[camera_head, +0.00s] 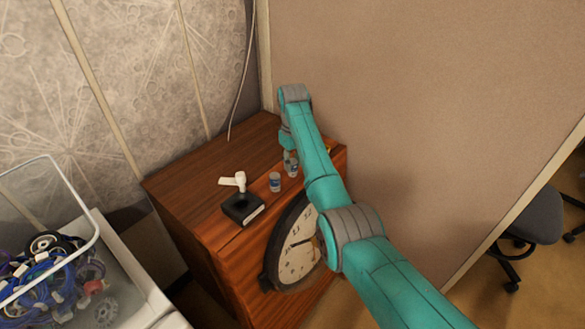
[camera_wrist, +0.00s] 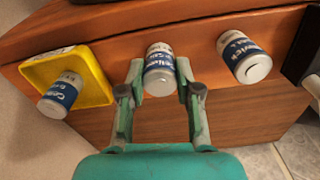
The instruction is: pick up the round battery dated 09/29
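Three round batteries with blue and white labels show in the wrist view. The middle battery (camera_wrist: 159,72) stands between the fingertips of my gripper (camera_wrist: 159,66), which is open with a finger on either side of it. Whether the fingers touch it I cannot tell. The right battery (camera_wrist: 245,57) stands apart, and the left battery (camera_wrist: 58,95) is at a yellow tray (camera_wrist: 93,98). In the head view, two batteries show, one in front (camera_head: 275,182) and one (camera_head: 291,166) beside my arm; my gripper is mostly hidden there. No date is readable.
The batteries stand on a brown wooden cabinet (camera_head: 190,185). A black-based object with a white top (camera_head: 242,208) stands left of them. A large clock (camera_head: 297,250) is at the cabinet's front. A partition wall (camera_head: 420,100) rises behind. A bin of cables (camera_head: 130,290) stands lower left.

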